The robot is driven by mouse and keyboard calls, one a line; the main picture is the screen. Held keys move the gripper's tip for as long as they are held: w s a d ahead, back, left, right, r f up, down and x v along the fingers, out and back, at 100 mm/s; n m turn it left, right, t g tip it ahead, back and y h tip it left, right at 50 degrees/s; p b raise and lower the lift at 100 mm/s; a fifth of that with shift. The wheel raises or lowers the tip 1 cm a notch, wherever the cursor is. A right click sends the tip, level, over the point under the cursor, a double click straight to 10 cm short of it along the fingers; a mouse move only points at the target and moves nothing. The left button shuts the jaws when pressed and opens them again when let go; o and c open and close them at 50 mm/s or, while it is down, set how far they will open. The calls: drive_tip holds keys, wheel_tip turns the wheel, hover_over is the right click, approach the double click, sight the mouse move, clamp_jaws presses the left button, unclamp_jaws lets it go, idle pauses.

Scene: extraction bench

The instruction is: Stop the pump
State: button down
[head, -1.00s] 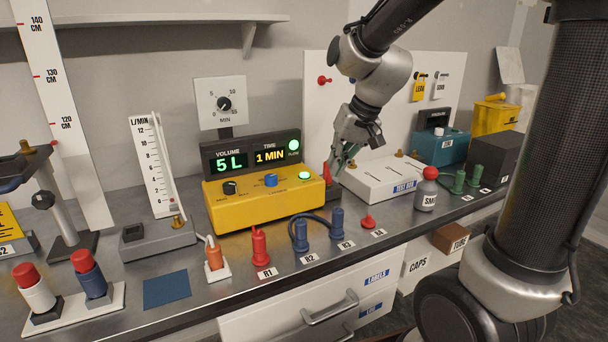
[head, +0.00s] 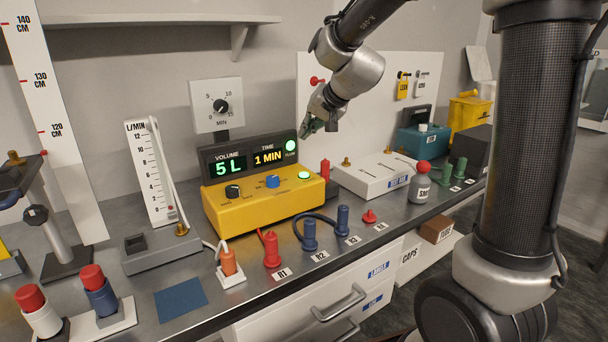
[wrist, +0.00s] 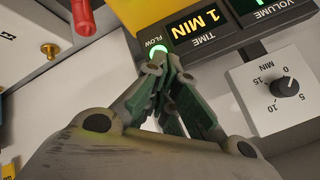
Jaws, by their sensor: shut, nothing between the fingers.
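The yellow box (head: 255,205), apparently the pump, stands mid-bench with a black knob (head: 232,191), a blue knob (head: 272,181) and a green-lit button (head: 304,175). The display (head: 250,158) behind it reads 5 L and 1 MIN, with its green FLOW light (head: 290,146) lit. My gripper (head: 306,130) is shut and empty, beside the display's upper right end and above the box. In the wrist view my gripper's fingers (wrist: 168,68) partly cover the FLOW light (wrist: 158,48); contact cannot be told. The yellow box (wrist: 125,12) shows only at the top edge there.
A dial marked MIN (head: 221,106) stands behind the display. A red upright piece (head: 325,172) and a white box (head: 375,177) stand right of the yellow box. Red and blue pegs (head: 271,249) line the front edge. A flow gauge (head: 152,175) stands left.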

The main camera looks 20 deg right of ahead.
sight(307, 172)
drive_tip(key=shift+f, duration=4.35)
drive_tip(key=shift+f, duration=0.1)
drive_tip(key=shift+f, duration=0.3)
drive_tip(key=shift+f, duration=0.4)
drive_tip(key=shift+r, duration=0.85)
drive_tip(key=shift+r, duration=2.5)
